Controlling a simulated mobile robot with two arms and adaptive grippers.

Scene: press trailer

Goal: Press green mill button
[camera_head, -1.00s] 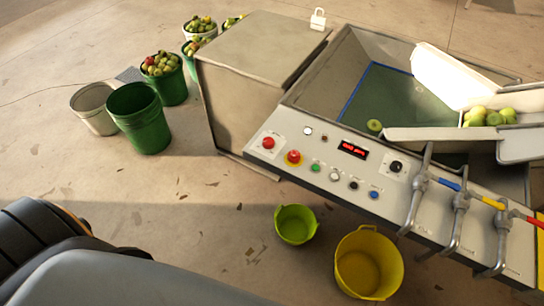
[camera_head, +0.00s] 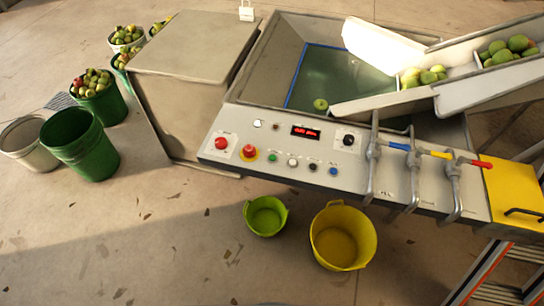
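The green button (camera_head: 272,157) is a small round button on the grey control panel (camera_head: 235,125) of the press. A red button (camera_head: 221,143), a black button (camera_head: 313,167), a blue button (camera_head: 333,171), a black knob (camera_head: 348,140) and a lit red display (camera_head: 305,132) share the panel. Neither of my grippers shows in the head view.
A green tub (camera_head: 266,216) and a yellow tub (camera_head: 342,237) stand on the floor below the panel. Three lever valves with blue, yellow and red handles (camera_head: 480,163) stick out at right. A dark green bucket (camera_head: 80,145) stands at left.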

